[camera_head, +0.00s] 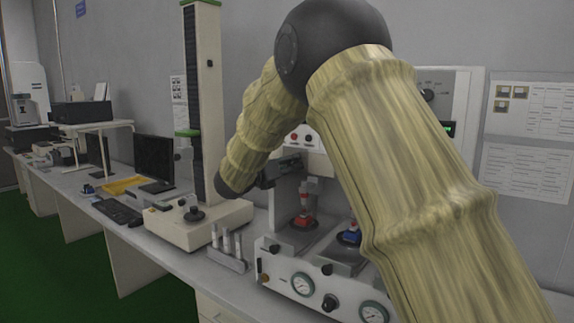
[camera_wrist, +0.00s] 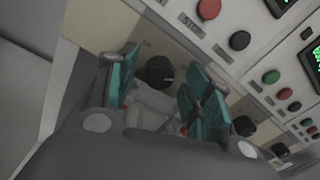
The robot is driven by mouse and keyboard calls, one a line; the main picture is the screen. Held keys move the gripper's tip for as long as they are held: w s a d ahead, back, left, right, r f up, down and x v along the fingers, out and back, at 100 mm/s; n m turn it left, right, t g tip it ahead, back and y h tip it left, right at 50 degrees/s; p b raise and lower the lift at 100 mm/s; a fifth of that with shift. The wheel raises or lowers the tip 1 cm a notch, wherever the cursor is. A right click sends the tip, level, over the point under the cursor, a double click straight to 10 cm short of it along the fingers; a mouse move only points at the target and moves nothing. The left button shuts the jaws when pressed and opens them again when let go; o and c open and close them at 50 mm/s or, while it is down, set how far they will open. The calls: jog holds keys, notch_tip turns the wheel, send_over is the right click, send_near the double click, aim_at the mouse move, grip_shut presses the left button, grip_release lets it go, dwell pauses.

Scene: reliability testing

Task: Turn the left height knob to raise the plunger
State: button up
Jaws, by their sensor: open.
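My gripper (camera_wrist: 160,68) is open in the wrist view, with its teal finger pads apart. A round black knob (camera_wrist: 159,71), the leftmost of the knobs below the button panel, shows between the fingers. I cannot tell whether either finger touches it. In the head view my gripper (camera_head: 274,172) is at the left of the test machine's upper part, partly hidden by my arm. The left plunger (camera_head: 309,187) hangs above a red fixture (camera_head: 303,220). The knob is not clearly visible in the head view.
The machine's base (camera_head: 285,268) carries gauges and knobs. A blue fixture (camera_head: 349,236) stands right of the red one. A tall column tester (camera_head: 205,110) stands close on the left, with a small rack of cylinders (camera_head: 228,257) between. Red and black buttons (camera_wrist: 209,8) sit near the fingers.

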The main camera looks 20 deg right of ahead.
jog(key=c, duration=1.1)
jog(key=shift+o, duration=0.2)
